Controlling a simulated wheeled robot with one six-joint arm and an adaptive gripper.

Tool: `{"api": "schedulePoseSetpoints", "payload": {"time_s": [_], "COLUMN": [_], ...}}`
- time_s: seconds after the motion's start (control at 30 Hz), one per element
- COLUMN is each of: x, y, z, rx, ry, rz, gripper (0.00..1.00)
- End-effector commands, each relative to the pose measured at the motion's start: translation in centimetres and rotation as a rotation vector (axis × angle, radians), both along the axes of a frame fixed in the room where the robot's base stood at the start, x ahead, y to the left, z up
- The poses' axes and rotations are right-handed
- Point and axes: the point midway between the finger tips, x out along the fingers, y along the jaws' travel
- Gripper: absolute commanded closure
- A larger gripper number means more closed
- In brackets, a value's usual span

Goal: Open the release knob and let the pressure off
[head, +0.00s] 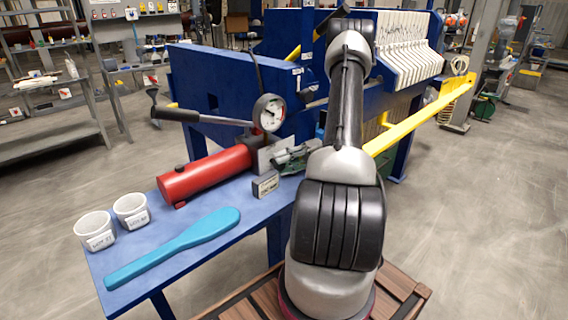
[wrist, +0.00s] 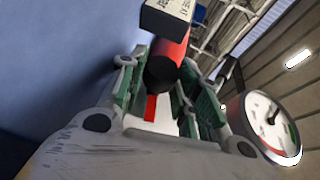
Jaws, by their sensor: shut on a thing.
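The hand pump has a red cylinder (head: 205,175), a grey end block (head: 272,153), a dial gauge (head: 269,113) and a long lever (head: 200,118). My gripper (head: 290,157) is at the block's right side, below the gauge. In the wrist view, its green-padded fingers (wrist: 163,92) stand on both sides of a dark rounded part (wrist: 162,73), which looks like the release knob. The jaws are closed on it, though the contact itself is hard to see. Red shows behind the dark part. The gauge also shows at the lower right (wrist: 270,122); its reading is unclear.
A small labelled block (head: 265,184) stands close below my gripper. Two white cups (head: 131,210) and a blue paddle (head: 175,247) are on the blue table (head: 150,238). The blue press frame (head: 225,85) rises behind. A yellow bar (head: 420,115) extends to the right.

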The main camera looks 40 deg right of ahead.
Motion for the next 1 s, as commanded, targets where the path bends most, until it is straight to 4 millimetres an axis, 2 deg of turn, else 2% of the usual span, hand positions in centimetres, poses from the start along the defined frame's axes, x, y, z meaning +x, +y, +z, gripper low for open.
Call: {"api": "schedulePoseSetpoints", "payload": {"time_s": [0.57, 0.6, 0.63, 1.0], "x": [-0.18, -0.18, -0.19, -0.21], "y": [0.04, 0.05, 0.05, -0.45], "z": [-0.23, -0.23, -0.23, -0.09], "rx": [0.033, 0.033, 0.033, 0.032], "ry": [0.009, 0.009, 0.009, 0.004], "rz": [0.003, 0.003, 0.003, 0.001], "gripper": [0.91, 0.64, 0.59, 0.59]}}
